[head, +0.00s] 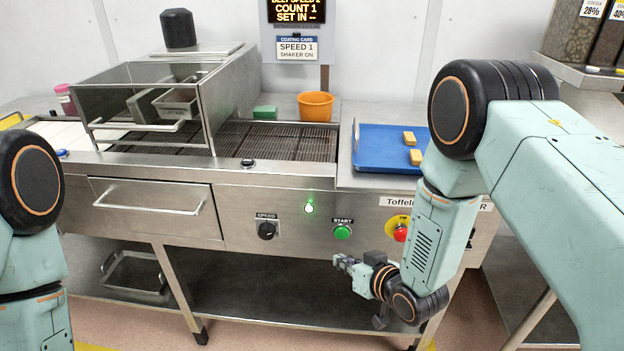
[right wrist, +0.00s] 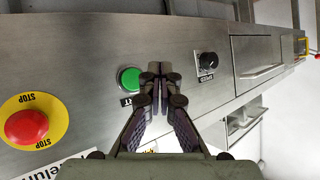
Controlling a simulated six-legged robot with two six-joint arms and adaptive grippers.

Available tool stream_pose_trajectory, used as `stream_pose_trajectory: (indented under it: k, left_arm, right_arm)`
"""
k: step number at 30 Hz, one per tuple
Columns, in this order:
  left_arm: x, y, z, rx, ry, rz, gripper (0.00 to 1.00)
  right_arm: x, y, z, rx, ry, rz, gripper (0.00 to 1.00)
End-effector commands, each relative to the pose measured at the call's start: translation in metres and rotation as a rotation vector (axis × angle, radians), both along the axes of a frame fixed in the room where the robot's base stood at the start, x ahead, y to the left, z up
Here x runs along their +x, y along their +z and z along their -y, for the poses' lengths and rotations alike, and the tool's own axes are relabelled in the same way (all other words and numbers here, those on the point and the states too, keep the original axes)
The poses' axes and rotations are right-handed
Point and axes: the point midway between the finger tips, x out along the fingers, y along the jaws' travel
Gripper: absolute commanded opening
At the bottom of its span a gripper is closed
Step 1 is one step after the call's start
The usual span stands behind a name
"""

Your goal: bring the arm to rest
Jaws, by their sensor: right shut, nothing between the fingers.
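My right arm comes in from the right in the head view and hangs down before the machine's front panel. My right gripper (head: 345,262) is below the green START button (head: 342,232) and looks apart from it. In the right wrist view the right gripper (right wrist: 158,70) is shut and empty, its fingertips beside the green button (right wrist: 130,79) in the picture. My left arm shows at the left edge of the head view, but its gripper is out of the frame.
A red stop button (head: 400,233) and a speed knob (head: 267,230) sit on the steel panel. A blue tray (head: 375,165) with several yellow pieces lies on top. An orange bowl (head: 315,107) stands by the belt (head: 270,140). A drawer handle (head: 150,210) sticks out at left.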

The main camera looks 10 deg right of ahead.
Motion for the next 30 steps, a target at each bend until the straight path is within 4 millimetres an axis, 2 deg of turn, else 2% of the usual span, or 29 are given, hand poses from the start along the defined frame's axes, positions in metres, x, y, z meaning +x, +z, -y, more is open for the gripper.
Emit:
stream_pose_trajectory:
  k: [2, 5, 8, 12, 14, 15, 18, 21, 25, 30]
  left_arm:
    - [0.0, 0.0, 0.0, 0.0, 0.0, 0.0, 0.0]
    - [0.0, 0.0, 0.0, 0.0, 0.0, 0.0, 0.0]
    - [0.0, 0.0, 0.0, 0.0, 0.0, 0.0, 0.0]
    - [0.0, 0.0, 0.0, 0.0, 0.0, 0.0, 0.0]
    - [0.0, 0.0, 0.0, 0.0, 0.0, 0.0, 0.0]
    - [0.0, 0.0, 0.0, 0.0, 0.0, 0.0, 0.0]
    - [0.0, 0.0, 0.0, 0.0, 0.0, 0.0, 0.0]
    - [0.0, 0.0, 0.0, 0.0, 0.0, 0.0, 0.0]
    - [0.0, 0.0, 0.0, 0.0, 0.0, 0.0, 0.0]
    - [0.0, 0.0, 0.0, 0.0, 0.0, 0.0, 0.0]
  right_arm:
    - [-0.001, -0.003, 0.001, -0.018, 0.005, -0.01, 0.0]
    - [-0.024, -0.023, 0.011, -0.071, -0.018, -0.107, 0.0]
    - [-0.074, -0.052, 0.024, -0.129, -0.055, -0.274, 0.0]
    - [-0.16, -0.085, 0.041, -0.2, -0.097, -0.526, 0.0]
    - [-0.198, -0.092, 0.047, -0.224, -0.113, -0.63, 0.0]
    - [-0.223, -0.096, 0.051, -0.239, -0.121, -0.695, 0.0]
    - [-0.28, -0.099, 0.058, -0.268, -0.14, -0.844, 0.0]
    - [-0.323, -0.096, 0.062, -0.286, -0.156, -0.951, 0.0]
    - [-0.354, -0.093, 0.064, -0.295, -0.166, -1.022, 0.0]
    - [-0.36, -0.094, 0.064, -0.296, -0.164, -1.036, 0.0]
